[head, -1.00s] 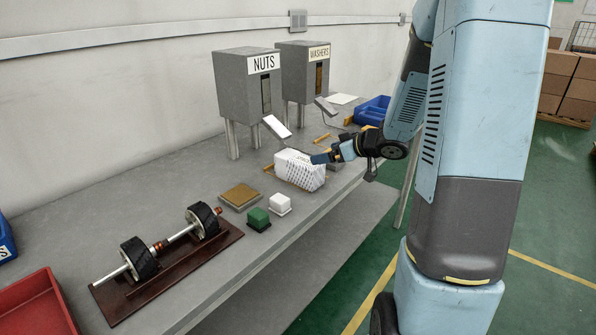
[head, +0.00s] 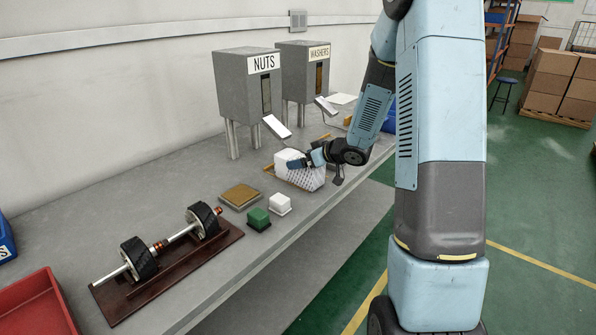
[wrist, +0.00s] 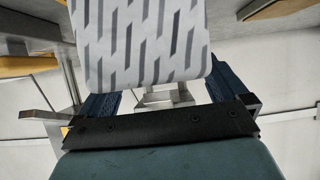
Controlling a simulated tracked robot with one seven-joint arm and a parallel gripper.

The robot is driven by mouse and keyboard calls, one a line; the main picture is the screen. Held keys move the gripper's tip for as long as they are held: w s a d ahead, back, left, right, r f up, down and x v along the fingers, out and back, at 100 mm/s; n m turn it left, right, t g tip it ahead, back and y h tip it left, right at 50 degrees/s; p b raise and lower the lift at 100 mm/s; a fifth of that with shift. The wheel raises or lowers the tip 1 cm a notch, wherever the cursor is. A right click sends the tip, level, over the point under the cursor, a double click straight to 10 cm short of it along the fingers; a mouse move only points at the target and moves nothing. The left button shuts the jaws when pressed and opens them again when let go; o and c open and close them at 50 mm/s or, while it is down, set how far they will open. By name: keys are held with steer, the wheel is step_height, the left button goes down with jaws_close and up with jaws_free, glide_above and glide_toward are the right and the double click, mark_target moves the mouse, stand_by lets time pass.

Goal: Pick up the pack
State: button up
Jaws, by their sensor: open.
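Nuts (head: 248,85) and washers (head: 305,70) dispensers stand behind the pack, the nuts chute (head: 277,127) close by.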

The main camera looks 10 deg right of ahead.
steer(key=shift+x, duration=1.25)
steer(key=shift+s, duration=0.1)
steer(key=c, duration=1.8)
jaws_close()
